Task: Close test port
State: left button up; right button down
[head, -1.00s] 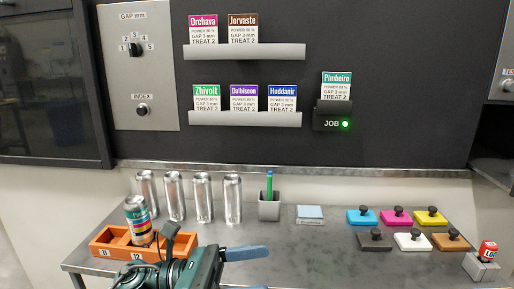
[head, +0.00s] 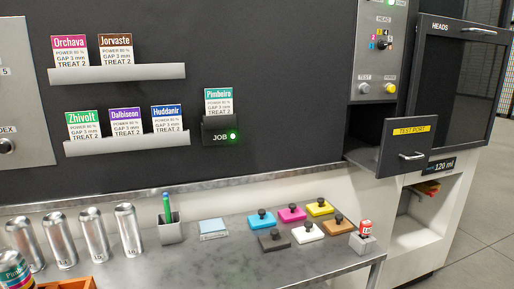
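The test port (head: 407,147) is a dark drawer with a yellow "TEST PORT" label and a silver handle (head: 411,156). In the head view it stands pulled out from the machine front at the right, with an open gap (head: 362,158) on its left side. Neither of my grippers shows in the head view now, so none is seen at the handle.
A control panel (head: 378,60) with a TEST button and a yellow button is above the port. A HEADS door (head: 464,70) is to its right. Floor (head: 480,235) shows at right.

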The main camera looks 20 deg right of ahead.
aim_at(406, 147)
jog(key=z, duration=1.75)
